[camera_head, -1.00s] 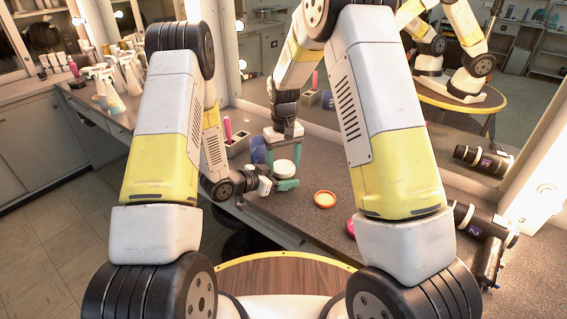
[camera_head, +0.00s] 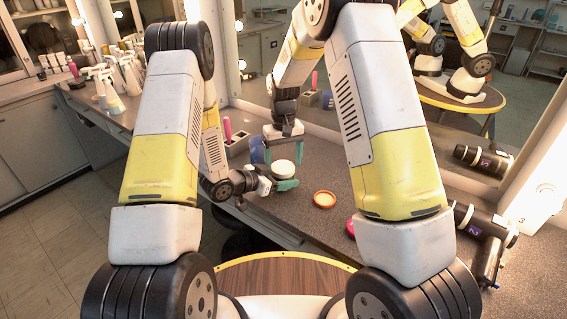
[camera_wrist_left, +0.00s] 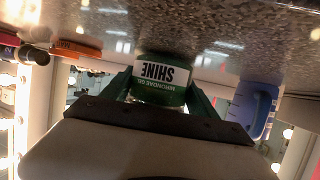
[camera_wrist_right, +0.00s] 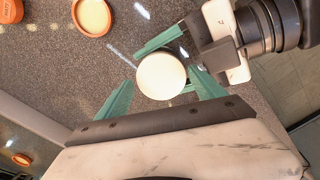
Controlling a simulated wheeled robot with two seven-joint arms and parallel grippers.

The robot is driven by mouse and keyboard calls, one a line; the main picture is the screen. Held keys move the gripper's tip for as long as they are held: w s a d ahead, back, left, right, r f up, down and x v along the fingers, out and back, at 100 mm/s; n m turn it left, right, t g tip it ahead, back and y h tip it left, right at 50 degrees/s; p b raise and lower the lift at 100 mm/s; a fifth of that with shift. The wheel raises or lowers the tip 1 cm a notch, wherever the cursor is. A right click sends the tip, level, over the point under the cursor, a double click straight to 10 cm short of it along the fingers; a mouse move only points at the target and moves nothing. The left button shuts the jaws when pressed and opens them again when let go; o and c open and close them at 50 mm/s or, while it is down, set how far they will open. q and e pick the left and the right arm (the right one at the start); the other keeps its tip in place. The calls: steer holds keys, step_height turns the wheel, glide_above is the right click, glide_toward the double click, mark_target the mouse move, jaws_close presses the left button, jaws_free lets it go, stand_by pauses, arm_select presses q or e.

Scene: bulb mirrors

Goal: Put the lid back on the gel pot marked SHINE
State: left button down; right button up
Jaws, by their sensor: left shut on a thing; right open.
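The gel pot marked SHINE (camera_wrist_left: 163,76) has a green and white label and looks upright in the left wrist view. My left gripper (camera_head: 284,185) is shut around its side. The pot's pale round top (camera_wrist_right: 161,77) faces up in the right wrist view; I cannot tell whether it is a lid or bare gel. My right gripper (camera_head: 284,150) points down above it, open, with its fingers (camera_wrist_right: 161,80) apart on either side of the round top. A flat orange-rimmed round piece with a cream middle (camera_head: 325,199), perhaps an upturned lid, lies on the counter to the right.
A blue cup (camera_wrist_left: 252,106) stands close behind the pot. A hair dryer (camera_head: 485,235) lies at the right. A mirror (camera_head: 400,130) backs the counter.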

steer(key=r, duration=0.4)
steer(key=shift+a, duration=0.2)
steer(key=shift+d, duration=0.1)
steer(key=n, duration=0.5)
steer(key=shift+s+r, duration=0.1)
steer(key=shift+r, duration=0.1)
steer(key=n, duration=0.4)
steer(key=shift+r+n, duration=0.35)
steer(key=shift+n, duration=0.05)
steer(key=n, duration=0.4)
steer(key=shift+r+n, duration=0.3)
steer(key=shift+r, duration=0.1)
steer(key=n, duration=0.3)
steer(key=r+n, duration=0.1)
steer(key=n, duration=0.2)
